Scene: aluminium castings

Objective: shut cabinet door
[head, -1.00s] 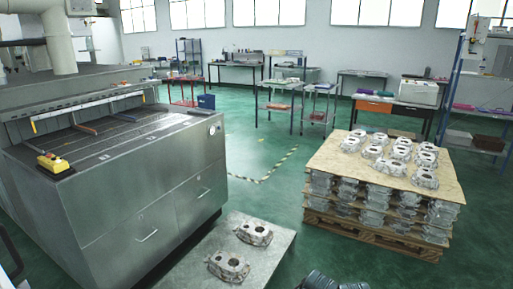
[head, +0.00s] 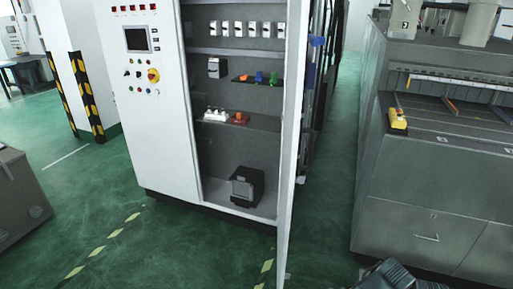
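A tall white cabinet (head: 163,105) stands in the centre left of the head view. Its left front carries a screen, lamps and a yellow-and-red switch. The right part is open and shows shelves inside. The cabinet door (head: 293,130) stands open at the right side of the opening, swung out toward me and seen almost edge-on. Its handle cannot be made out.
A grey machine (head: 430,190) stands at the right, with a floor gap between it and the door. A grey box (head: 18,195) is at the left. Green floor before the cabinet is clear.

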